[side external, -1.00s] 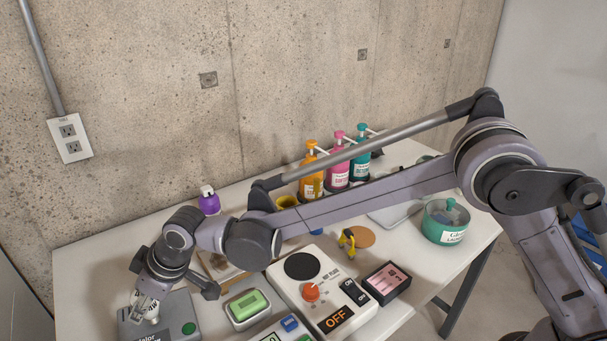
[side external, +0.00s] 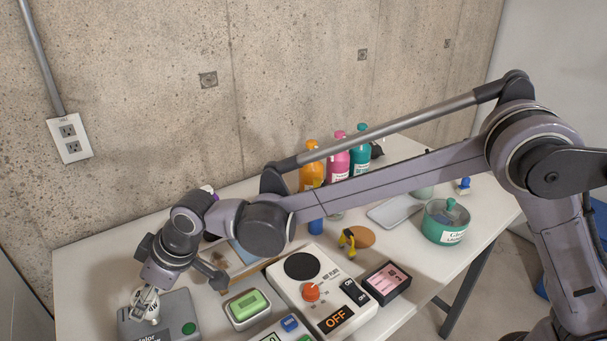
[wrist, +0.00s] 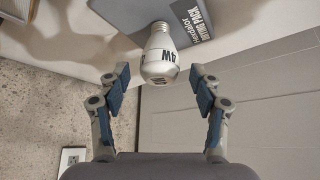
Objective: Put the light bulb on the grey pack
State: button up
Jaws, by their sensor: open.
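The white light bulb (wrist: 158,58) is on the grey pack (wrist: 228,12), its rounded end toward my wrist camera and its metal base toward the pack. In the side view the bulb (side external: 152,310) shows at the left part of the grey pack (side external: 178,308), partly covered by my gripper (side external: 146,298). In the wrist view my gripper (wrist: 160,75) is open, with a finger on each side of the bulb and gaps between. The exact contact of base and pack is hard to make out.
A pink-topped black box (side external: 387,282) and a teal pot (side external: 446,222) stand farther right.

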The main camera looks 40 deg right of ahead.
jog(key=v, duration=0.8)
jog(key=s+d+r+m+t+h, duration=0.1)
jog(key=s+d+r+m, duration=0.1)
jog(key=d, duration=1)
jog(key=s+d+r+m+t+h, duration=0.1)
jog(key=d+r+m, duration=0.15)
jog(key=d, duration=0.95)
jog(key=s+d+f+m+h, duration=0.1)
jog(key=s+d+f+m, duration=0.1)
jog(key=s+d, duration=0.4)
jog(key=s+d+f+m+h, duration=0.1)
jog(key=s+d+f+m, duration=0.2)
jog(key=s+d, duration=0.4)
jog(key=d+f, duration=0.1)
jog(key=d, duration=0.3)
jog(key=shift+d+f+t+h, duration=0.25)
jog(key=shift+t+h, duration=0.05)
jog(key=shift+h, duration=0.1)
